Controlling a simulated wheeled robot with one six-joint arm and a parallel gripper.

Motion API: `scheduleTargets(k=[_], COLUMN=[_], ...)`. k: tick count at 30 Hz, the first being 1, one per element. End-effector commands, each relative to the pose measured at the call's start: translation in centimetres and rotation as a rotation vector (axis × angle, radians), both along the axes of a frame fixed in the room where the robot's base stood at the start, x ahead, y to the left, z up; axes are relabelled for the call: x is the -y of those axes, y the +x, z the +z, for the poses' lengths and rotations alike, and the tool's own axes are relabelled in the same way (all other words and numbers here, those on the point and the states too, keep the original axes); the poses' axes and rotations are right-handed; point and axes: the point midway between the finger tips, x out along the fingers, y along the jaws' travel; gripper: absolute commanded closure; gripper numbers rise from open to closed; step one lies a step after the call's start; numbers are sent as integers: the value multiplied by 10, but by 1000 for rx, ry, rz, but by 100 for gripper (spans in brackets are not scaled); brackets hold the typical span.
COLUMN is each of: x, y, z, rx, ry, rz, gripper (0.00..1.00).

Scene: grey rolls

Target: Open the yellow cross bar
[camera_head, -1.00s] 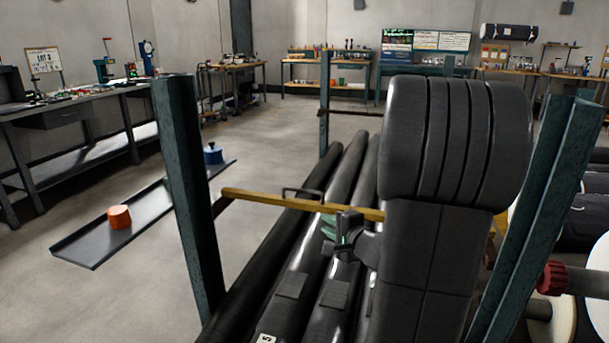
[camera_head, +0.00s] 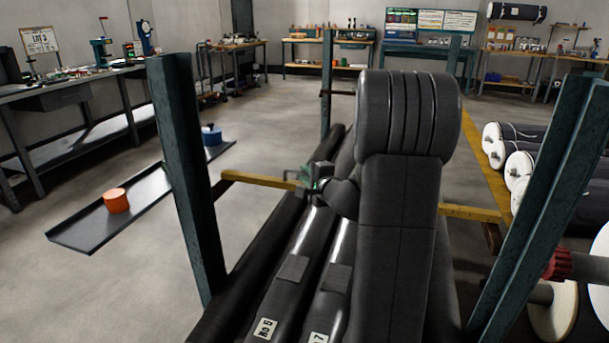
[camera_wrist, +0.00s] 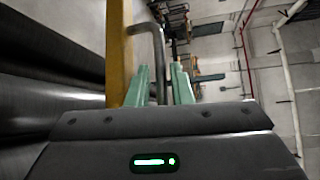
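The yellow cross bar (camera_head: 258,179) spans between the left teal post (camera_head: 183,180) and the right teal post (camera_head: 545,210), above the dark rolls. My arm hides its middle. In the wrist view the bar (camera_wrist: 118,55) runs upright on the left, with a bent grey handle (camera_wrist: 158,50) attached. My gripper (camera_head: 306,178) is at the bar, left of my arm. In the wrist view its green fingers (camera_wrist: 162,82) are apart on either side of the handle, with narrow gaps visible.
Long dark rolls (camera_head: 300,270) lie between the posts. A low tray (camera_head: 95,232) with an orange cylinder (camera_head: 116,201) and a blue object (camera_head: 211,135) is on the floor at left. White-ended rolls (camera_head: 510,160) lie at right.

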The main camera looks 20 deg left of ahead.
Motion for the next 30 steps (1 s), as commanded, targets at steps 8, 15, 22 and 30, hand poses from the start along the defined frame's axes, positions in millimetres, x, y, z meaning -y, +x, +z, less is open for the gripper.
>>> scheduleTargets(k=[8, 15, 22, 30], x=[-11, -11, -11, -2], y=[10, 10, 10, 10], z=[-2, -2, -2, 7], rx=[-1, 0, -1, 2], ry=[-1, 0, -1, -23], rz=[0, 0, -1, -2], gripper=[80, 88, 100, 100])
